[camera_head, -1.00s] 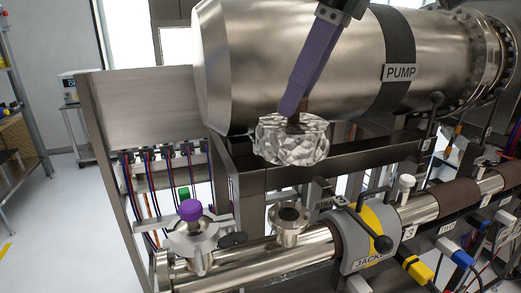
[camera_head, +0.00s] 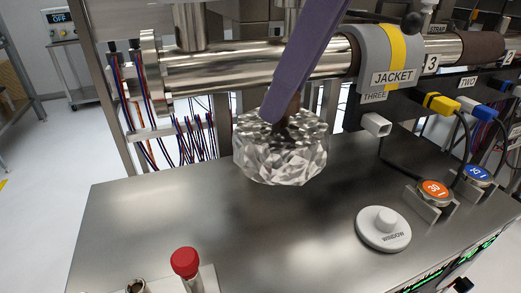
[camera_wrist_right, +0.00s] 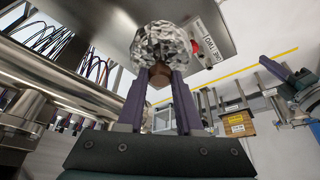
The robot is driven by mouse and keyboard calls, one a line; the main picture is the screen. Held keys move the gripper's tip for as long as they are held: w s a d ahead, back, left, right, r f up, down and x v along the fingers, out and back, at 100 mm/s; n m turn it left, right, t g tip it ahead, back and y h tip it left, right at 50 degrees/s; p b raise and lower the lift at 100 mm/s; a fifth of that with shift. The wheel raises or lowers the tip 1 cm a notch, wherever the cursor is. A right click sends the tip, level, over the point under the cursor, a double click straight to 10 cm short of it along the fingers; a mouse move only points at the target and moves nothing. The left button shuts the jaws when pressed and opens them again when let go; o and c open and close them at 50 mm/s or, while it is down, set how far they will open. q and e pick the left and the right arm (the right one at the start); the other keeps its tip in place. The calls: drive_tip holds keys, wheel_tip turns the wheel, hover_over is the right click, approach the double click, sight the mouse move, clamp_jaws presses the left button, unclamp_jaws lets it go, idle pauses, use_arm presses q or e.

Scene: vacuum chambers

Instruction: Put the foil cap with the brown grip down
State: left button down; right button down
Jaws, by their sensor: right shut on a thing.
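The foil cap (camera_head: 281,160) is a round, crumpled silver piece with a brown grip (camera_head: 293,106) on top. My right gripper (camera_head: 284,112) is shut on the brown grip, with a purple finger slanting down from above. The cap hangs over the back part of the steel bench top (camera_head: 150,225); I cannot tell the gap beneath it. In the right wrist view the cap (camera_wrist_right: 163,42) lies beyond the fingertips, and the brown grip (camera_wrist_right: 160,75) is between the two purple fingers (camera_wrist_right: 160,80).
On the bench, a white WINDOW disc (camera_head: 383,232) lies at right, with orange (camera_head: 433,190) and blue (camera_head: 478,175) round pieces on holders behind it. The jacketed pipe (camera_head: 250,67) runs behind.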

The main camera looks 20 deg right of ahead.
drive_tip(key=shift+f+b, duration=1.4)
drive_tip(key=shift+f, duration=7.6)
drive_tip(key=c, duration=0.6)
unclamp_jaws()
drive_tip(key=shift+f, duration=0.1)
drive_tip(key=shift+o, duration=0.2)
